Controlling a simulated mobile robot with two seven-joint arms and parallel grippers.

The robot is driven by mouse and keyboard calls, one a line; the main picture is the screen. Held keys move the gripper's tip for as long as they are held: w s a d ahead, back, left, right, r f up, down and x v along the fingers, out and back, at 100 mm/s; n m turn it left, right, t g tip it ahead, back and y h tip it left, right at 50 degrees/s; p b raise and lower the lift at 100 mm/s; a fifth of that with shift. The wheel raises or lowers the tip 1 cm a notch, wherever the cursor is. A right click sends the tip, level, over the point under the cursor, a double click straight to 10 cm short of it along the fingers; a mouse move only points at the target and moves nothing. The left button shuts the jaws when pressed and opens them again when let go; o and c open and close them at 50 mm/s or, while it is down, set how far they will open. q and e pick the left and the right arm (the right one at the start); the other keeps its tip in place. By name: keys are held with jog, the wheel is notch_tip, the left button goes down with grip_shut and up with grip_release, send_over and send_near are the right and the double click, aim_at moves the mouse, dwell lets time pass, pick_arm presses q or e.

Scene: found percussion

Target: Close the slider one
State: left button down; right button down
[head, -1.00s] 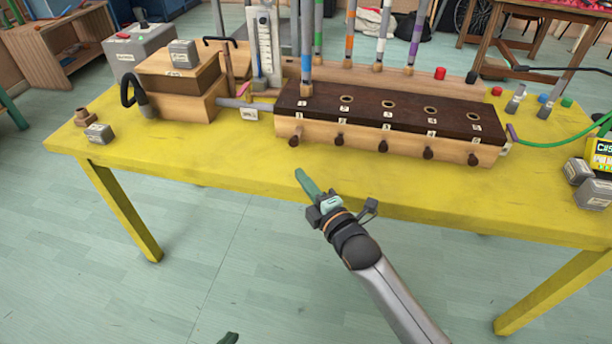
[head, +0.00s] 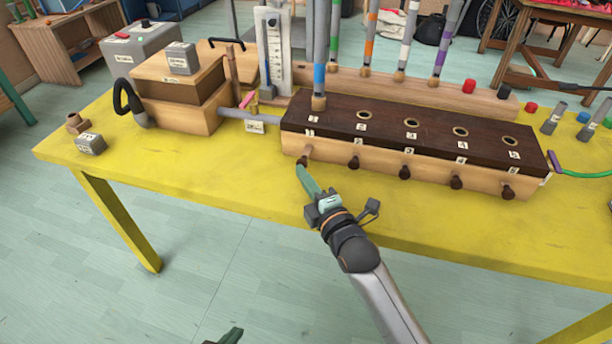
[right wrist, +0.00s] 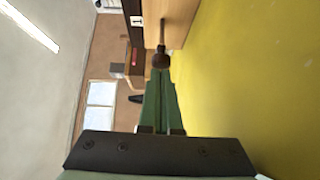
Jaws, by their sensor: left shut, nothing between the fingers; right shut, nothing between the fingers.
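Slider one is the leftmost dark knob (head: 305,158) on the front of the long wooden box (head: 400,170). It sticks out below the label 1, under the hole with the blue-banded tube (head: 320,75). My right gripper (head: 301,170) is shut and empty, its green fingertips right at this knob. In the right wrist view the knob (right wrist: 161,60) on its thin rod lies just beyond the closed fingertips (right wrist: 160,77). I cannot tell whether they touch. My left gripper (head: 232,336) shows only as a green tip at the bottom edge, shut.
Several more knobs, such as the second one (head: 354,162), line the box front to the right. A grey pipe (head: 245,114) joins the box to a wooden bellows box (head: 180,108) on the left. The front of the yellow table (head: 220,170) is clear.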

aim_at(305, 158)
dwell(0.3)
jog(key=w, duration=0.1)
jog(key=w+d, duration=0.1)
jog(key=w, duration=0.1)
jog(key=shift+w, duration=0.15)
pick_arm(q)
jog(key=shift+s+f, duration=0.1)
jog(key=shift+f, duration=0.05)
pick_arm(e)
jog(key=shift+w+d+r, duration=0.15)
pick_arm(q)
jog(key=shift+a, duration=0.1)
